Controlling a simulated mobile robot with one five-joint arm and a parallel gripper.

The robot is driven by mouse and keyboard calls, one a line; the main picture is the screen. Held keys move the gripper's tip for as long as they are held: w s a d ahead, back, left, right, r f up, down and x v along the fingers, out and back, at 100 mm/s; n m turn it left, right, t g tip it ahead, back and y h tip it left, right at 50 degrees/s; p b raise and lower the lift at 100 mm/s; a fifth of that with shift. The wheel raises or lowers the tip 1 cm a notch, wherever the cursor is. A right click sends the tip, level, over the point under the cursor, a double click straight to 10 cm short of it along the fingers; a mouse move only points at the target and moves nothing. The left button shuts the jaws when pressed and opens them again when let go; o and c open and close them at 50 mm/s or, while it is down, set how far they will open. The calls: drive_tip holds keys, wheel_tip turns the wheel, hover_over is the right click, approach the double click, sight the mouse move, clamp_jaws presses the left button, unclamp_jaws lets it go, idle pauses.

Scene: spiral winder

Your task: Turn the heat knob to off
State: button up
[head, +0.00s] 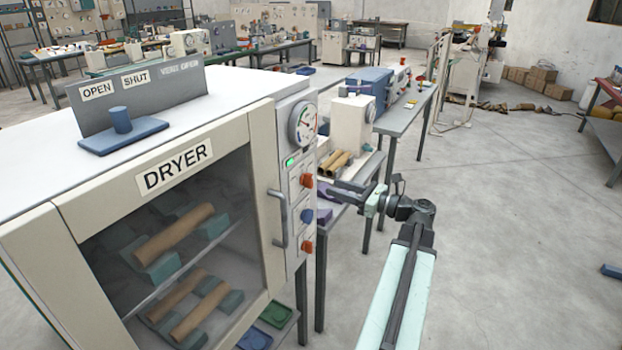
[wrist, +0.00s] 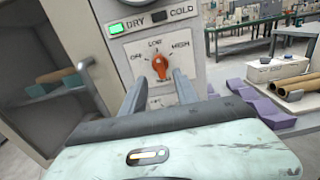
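The heat knob is the orange knob (wrist: 160,64) on the dryer's front panel, under a dial plate marked OFF, LOW and HIGH. It stands roughly upright, towards LOW; its exact pointer is too small to read. In the head view it is the upper orange knob (head: 307,181). My gripper (wrist: 160,76) is open, its fingers apart on the left and right below the knob. In the head view my gripper (head: 338,190) is just right of the panel. I cannot tell whether the fingers touch the knob.
A green lamp (head: 290,162) is lit beside DRY. A blue knob (head: 308,216) and a lower orange knob (head: 307,247) sit below. The door handle (head: 280,218) juts out to the left.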

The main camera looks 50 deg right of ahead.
sight(312, 180)
drive_tip(key=x, duration=0.7)
drive_tip(key=shift+w+a, duration=0.1)
drive_tip(key=shift+w, duration=0.3)
drive_tip(key=shift+c, duration=0.3)
